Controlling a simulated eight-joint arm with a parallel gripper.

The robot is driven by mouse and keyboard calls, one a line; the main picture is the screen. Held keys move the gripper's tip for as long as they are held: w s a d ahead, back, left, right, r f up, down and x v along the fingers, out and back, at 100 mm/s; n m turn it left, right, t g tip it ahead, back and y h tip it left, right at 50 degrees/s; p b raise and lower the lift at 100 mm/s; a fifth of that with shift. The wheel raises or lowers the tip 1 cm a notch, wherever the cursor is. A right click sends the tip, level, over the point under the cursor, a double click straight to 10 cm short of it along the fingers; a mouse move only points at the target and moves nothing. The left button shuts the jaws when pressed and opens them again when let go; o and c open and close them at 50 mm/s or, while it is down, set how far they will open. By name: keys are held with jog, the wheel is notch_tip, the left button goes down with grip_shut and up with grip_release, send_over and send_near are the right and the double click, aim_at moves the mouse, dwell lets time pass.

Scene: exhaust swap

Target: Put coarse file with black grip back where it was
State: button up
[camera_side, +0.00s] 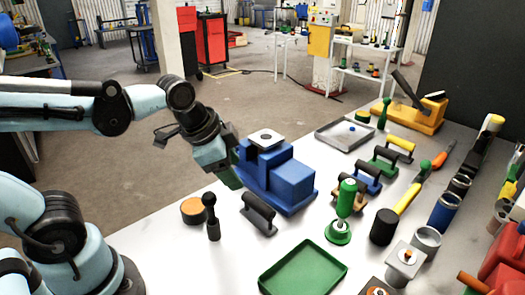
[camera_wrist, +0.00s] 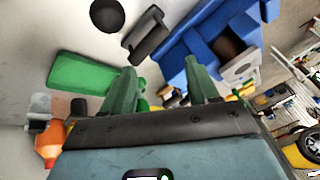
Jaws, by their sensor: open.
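A dark grey bar-shaped tool with a black grip (camera_side: 258,212) lies on the white bench, just in front of the blue vise-like block (camera_side: 290,182). It looks like the coarse file, though I cannot make out its working face. It also shows in the wrist view (camera_wrist: 147,36), beyond my fingers. My gripper (camera_side: 232,178) hangs beside the left end of the blue block, above and behind the bar-shaped tool and apart from it. In the wrist view my gripper (camera_wrist: 162,80) has its two green fingers spread, with nothing held between them.
A black-knobbed tool (camera_side: 212,218) and an orange-topped disc (camera_side: 194,210) stand left of the bar-shaped tool. A green tray (camera_side: 303,268) lies in front. A green-handled stamp (camera_side: 345,200) and a row of coloured gripped tools (camera_side: 385,160) stand to the right. A grey tray (camera_side: 345,134) lies behind.

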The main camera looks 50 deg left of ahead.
jog(key=n, duration=0.2)
jog(key=s+n+t, duration=0.1)
jog(key=n, duration=0.1)
jog(key=a+n+t, duration=0.1)
jog(key=n, duration=0.2)
jog(key=shift+s+a+f, duration=0.1)
jog(key=shift+s+f, duration=0.1)
